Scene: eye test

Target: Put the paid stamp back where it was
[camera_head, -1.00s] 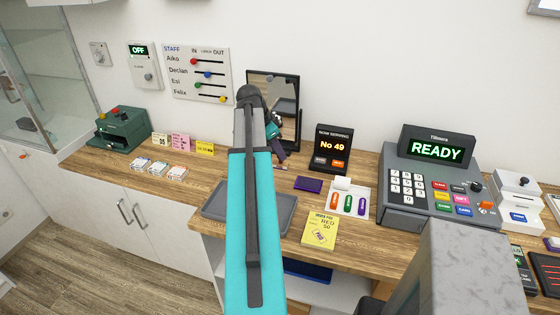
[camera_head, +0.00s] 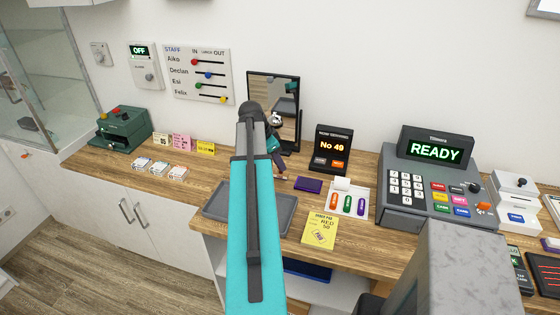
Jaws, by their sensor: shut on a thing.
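My arm reaches out over the counter, and my gripper (camera_head: 281,168) is at its far end, low over the wood in front of the dark-framed mirror. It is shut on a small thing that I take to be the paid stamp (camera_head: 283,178). The thing is mostly hidden by the gripper and too small to read; I cannot tell if it touches the counter. A purple ink pad (camera_head: 308,185) lies just to the right of the gripper.
The mirror (camera_head: 288,84) stands right behind my gripper. A grey tray (camera_head: 219,210) lies under my arm. A white holder (camera_head: 360,207) with coloured pieces, a number display (camera_head: 332,146) and a till (camera_head: 409,218) stand to the right. Small cards (camera_head: 205,148) stand to the left.

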